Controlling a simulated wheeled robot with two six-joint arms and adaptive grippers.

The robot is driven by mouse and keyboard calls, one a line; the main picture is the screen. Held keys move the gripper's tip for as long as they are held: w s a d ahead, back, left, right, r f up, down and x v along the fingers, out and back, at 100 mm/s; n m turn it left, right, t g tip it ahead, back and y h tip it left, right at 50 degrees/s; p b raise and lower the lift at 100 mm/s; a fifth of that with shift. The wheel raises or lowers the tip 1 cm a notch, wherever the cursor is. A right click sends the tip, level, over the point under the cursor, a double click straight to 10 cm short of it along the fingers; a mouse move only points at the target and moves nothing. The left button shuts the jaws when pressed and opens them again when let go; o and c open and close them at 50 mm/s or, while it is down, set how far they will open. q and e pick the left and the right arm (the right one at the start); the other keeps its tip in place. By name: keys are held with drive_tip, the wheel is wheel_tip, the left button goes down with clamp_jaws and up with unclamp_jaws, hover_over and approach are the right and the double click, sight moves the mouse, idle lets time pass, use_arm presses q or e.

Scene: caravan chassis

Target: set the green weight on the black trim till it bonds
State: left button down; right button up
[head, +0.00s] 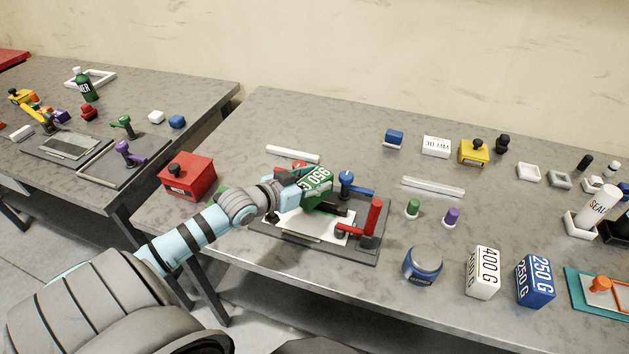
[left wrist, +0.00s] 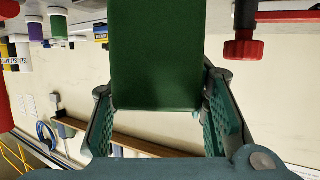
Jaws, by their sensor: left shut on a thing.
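My left gripper (head: 288,190) is shut on the green weight (head: 317,187), a block with white lettering. The weight also fills the upper middle of the left wrist view (left wrist: 157,55), between the two fingers (left wrist: 160,120). In the head view it appears over the white panel on the dark fixture plate (head: 368,250). The black trim (head: 335,208) shows as a short dark strip just beside the weight; the rest of it is hidden. I cannot tell whether the weight touches the trim. My right gripper is not in view.
A red upright clamp (head: 374,217) and a blue clamp (head: 350,187) stand close to the weight on the fixture. A red box (head: 187,176) is at the left.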

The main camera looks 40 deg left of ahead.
sight(314, 179)
use_arm(q)
drive_tip(key=shift+f+b, duration=0.4)
drive_tip(key=shift+f, duration=0.05)
drive_tip(key=c, duration=0.8)
unclamp_jaws()
drive_tip(key=shift+c, duration=0.2)
drive_tip(key=shift+s+f, duration=0.1)
wheel_tip(314, 179, up, 10)
drive_tip(key=shift+r, duration=0.1)
drive_tip(key=shift+d, duration=0.15)
